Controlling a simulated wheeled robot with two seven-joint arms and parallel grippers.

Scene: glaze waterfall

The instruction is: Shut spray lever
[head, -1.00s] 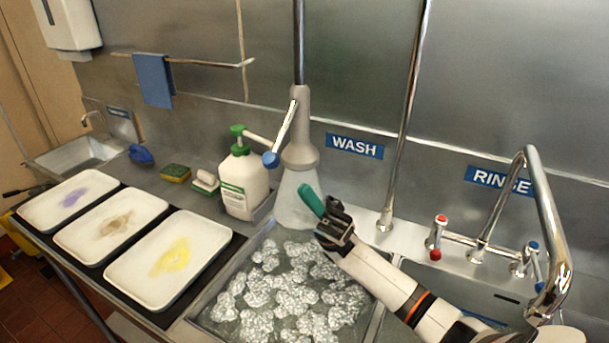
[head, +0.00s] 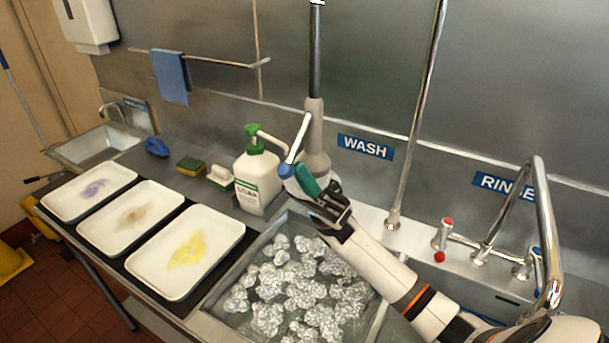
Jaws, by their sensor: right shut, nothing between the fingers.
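The spray lever (head: 299,139) is a pale arm on the grey spray head (head: 316,140), slanting down to the left to a blue knob (head: 285,171). The head hangs on a vertical pipe in front of the wall, left of the WASH sign. My right gripper (head: 303,180), with green fingers, is shut and empty. Its fingertips are right beside the knob in the picture; I cannot tell whether they touch. The gripper hides part of the area under the spray head, so I cannot tell whether spray is coming out. My left gripper is not in view.
A white bottle with a green pump (head: 258,180) stands close left of the lever. Three trays (head: 130,254) line the left counter. The rinse faucet (head: 541,220) and taps are on the right.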

